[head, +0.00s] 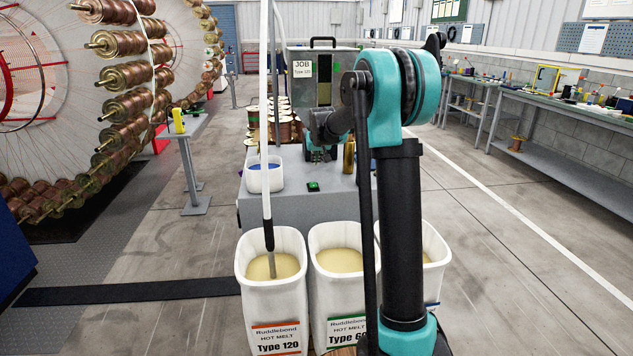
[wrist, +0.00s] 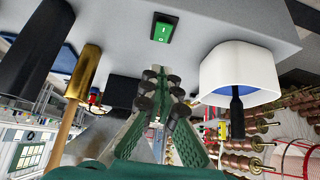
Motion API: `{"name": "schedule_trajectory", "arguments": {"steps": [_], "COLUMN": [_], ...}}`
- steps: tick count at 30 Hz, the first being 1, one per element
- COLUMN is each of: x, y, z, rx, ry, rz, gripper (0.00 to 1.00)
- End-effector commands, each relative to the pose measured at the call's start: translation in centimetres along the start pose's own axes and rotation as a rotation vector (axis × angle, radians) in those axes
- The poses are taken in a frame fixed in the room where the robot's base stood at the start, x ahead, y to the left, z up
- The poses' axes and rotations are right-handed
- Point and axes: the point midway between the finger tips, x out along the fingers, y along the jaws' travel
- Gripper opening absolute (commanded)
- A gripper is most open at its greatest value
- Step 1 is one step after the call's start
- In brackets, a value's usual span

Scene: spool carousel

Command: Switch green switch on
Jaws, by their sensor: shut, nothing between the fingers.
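The green switch (head: 313,187) sits on the grey top of the bench, near its front edge. It also shows in the wrist view (wrist: 164,28) as a green rocker with a white mark in a dark frame. My gripper (head: 318,154) is behind the switch and above the bench top in the head view. In the wrist view my gripper (wrist: 159,82) has its fingertips pointing toward the bench, apart from the switch. The fingers are shut with nothing between them. My arm partly covers the bench's right side in the head view.
A white tub (head: 264,177) with blue inside stands left of the switch. A brass cylinder (head: 349,156) stands to its right, beside a black one (wrist: 36,48). White bins of granules (head: 273,300) stand in front. A pale hose (head: 266,110) hangs into the left bin.

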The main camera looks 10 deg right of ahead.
Motion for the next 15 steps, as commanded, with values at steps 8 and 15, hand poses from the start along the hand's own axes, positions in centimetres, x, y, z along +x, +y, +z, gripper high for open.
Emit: {"name": "schedule_trajectory", "arguments": {"steps": [8, 15], "x": [0.1, 2.3], "y": [0.0, 0.0], "z": [0.0, 0.0], "rx": [0.000, 0.000], "ry": [0.000, 0.000], "rz": [0.000, 0.000], "gripper": [0.00, 0.00]}}
